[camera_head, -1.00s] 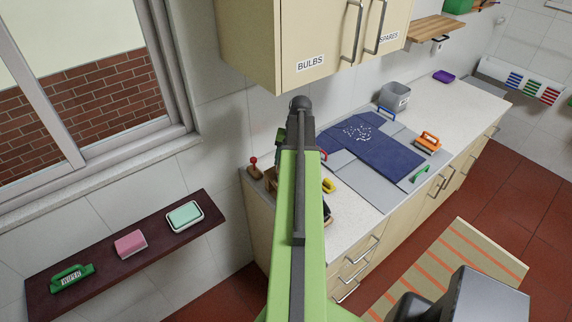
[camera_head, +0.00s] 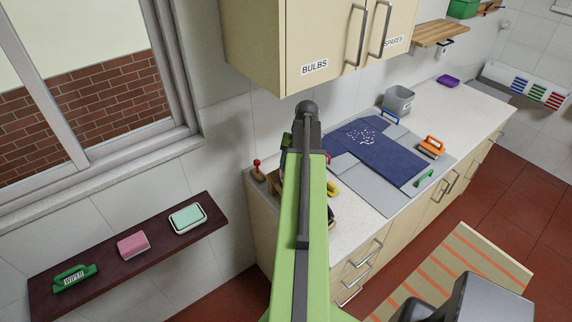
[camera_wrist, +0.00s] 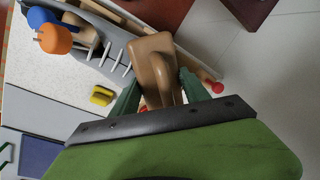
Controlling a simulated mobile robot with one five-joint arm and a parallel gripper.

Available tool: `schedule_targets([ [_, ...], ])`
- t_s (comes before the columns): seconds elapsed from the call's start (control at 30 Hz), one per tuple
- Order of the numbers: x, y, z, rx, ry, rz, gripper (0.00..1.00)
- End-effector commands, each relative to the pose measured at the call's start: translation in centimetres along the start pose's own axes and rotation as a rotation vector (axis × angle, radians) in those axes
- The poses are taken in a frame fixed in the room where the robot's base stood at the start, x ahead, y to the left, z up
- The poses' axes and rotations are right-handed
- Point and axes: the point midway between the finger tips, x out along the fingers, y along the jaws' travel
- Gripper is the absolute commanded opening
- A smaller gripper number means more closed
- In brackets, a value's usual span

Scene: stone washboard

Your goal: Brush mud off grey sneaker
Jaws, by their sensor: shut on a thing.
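My gripper (camera_wrist: 158,92) shows in the wrist view with its two green fingers shut on a brown, wooden-looking brush or block (camera_wrist: 151,50) with a raised handle. Its bristles and any mud are hidden. A grey thing with several white bars like laces (camera_wrist: 112,33), probably the grey sneaker, lies just to the upper left of the held thing. I cannot tell whether they touch. In the head view my green arm covers most of this spot on the counter.
Blue (camera_wrist: 42,17) and orange (camera_wrist: 55,39) knobs stand beside the grey thing. A yellow item (camera_wrist: 102,95) lies nearby. A red-knobbed item (camera_head: 257,168) is at the counter's left end. A blue cloth (camera_head: 378,152) and an orange-handled item (camera_head: 431,147) lie farther right. The bulbs cupboard (camera_head: 300,40) hangs above.

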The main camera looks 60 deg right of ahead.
Motion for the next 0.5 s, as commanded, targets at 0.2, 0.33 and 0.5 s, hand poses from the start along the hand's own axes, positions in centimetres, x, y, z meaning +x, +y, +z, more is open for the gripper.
schedule_targets([
  [0.2, 0.0, 0.5, 0.6, 0.000, 0.000, 0.000, 0.16],
  [0.33, 0.0, 1.5, 1.6, 0.001, 0.000, -0.001, 0.16],
  [0.5, -0.1, 2.1, 2.2, 0.000, -0.001, 0.000, 0.10],
])
